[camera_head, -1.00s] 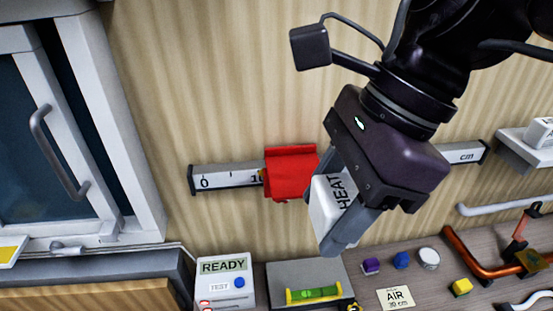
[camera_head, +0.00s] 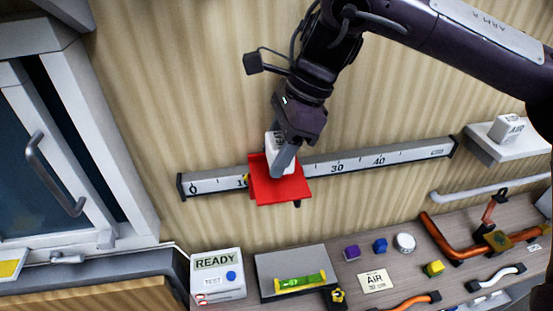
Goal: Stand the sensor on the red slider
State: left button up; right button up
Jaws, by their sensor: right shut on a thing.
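The red slider (camera_head: 262,188) sits on the wall ruler near the 10 mark, with a flat red shelf facing up. My right gripper (camera_head: 279,160) is shut on a white sensor block (camera_head: 271,148) with dark lettering, partly hidden by the fingers. The block is upright at the back of the red shelf. I cannot tell whether its base touches the shelf. A second white block marked AIR (camera_head: 508,128) stands on a white wall shelf at the right. My left gripper is not in view.
The ruler (camera_head: 335,168) runs across the wall. Below are a READY box (camera_head: 218,275), a grey block with a green level (camera_head: 300,282), small coloured knobs, an AIR 30 cm card (camera_head: 376,281) and copper pipes (camera_head: 455,250). A window with a handle (camera_head: 52,175) is at left.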

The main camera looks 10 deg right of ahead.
jog(key=shift+f, duration=0.45)
jog(key=shift+f+p, duration=0.85)
jog(key=shift+p, duration=0.1)
jog(key=shift+w+f, duration=0.15)
jog(key=shift+f, duration=0.3)
jog(key=shift+f, duration=0.1)
jog(key=shift+f, duration=0.15)
jog(key=o, duration=1)
